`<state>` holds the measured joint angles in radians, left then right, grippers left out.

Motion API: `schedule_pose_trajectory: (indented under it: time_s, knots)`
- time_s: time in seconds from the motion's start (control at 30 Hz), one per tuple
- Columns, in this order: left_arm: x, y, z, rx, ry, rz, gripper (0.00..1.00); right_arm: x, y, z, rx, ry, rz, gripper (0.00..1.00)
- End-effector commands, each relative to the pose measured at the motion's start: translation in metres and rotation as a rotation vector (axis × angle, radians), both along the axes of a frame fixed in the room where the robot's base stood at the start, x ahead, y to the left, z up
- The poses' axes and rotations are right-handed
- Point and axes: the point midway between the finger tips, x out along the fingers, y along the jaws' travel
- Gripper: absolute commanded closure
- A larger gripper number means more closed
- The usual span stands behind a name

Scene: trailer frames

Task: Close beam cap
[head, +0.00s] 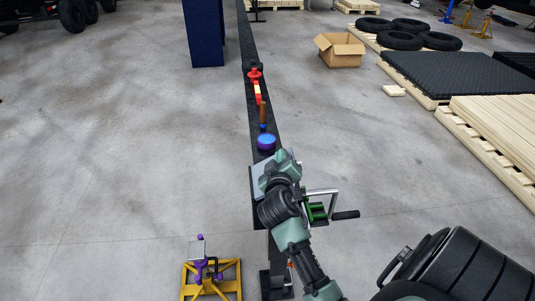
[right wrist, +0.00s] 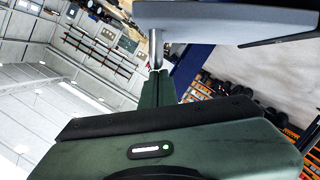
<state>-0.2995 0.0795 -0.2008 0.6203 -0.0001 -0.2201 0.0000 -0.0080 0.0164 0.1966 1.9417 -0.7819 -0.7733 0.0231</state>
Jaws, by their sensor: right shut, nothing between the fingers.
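A long black beam (head: 276,139) runs from the top of the head view down to its middle. A grey plate (head: 257,180), which looks like the beam cap, is at its near end, partly hidden by my right arm. In the right wrist view a grey plate (right wrist: 225,22) hangs over the fingers, with a short metal pin below it. My right gripper (head: 283,158) is over the beam's near end. In the wrist view its fingers (right wrist: 157,80) are shut and empty, with tips close to the pin; I cannot tell if they touch. My left gripper is not in view.
A blue-purple round tin (head: 266,142) and red-and-brown tools (head: 257,90) lie on the beam. A green winch with a crank handle (head: 345,215) sticks out right of it. A yellow stand (head: 212,282) is lower left. Pallets (head: 490,150) line the right; left floor is open.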

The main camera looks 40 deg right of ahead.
Motion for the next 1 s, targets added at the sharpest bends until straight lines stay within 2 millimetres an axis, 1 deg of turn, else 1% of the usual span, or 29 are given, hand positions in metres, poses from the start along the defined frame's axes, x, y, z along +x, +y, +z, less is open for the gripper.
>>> schedule_pose_trajectory:
  time_s: [0.03,0.2,0.53,0.8,1.0]
  knots:
    - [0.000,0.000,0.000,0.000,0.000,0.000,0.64,-0.005,-0.006,-0.006,0.042,-0.021,-0.003,1.00]
    - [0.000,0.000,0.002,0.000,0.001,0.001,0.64,-0.014,-0.021,-0.021,0.171,-0.102,-0.002,1.00]
    - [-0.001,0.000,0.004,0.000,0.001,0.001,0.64,-0.024,-0.039,-0.049,0.368,-0.223,-0.001,1.00]
    - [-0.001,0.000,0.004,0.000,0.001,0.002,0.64,-0.027,-0.045,-0.062,0.447,-0.272,0.000,1.00]
    - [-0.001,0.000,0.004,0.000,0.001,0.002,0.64,-0.027,-0.044,-0.061,0.447,-0.273,0.000,1.00]
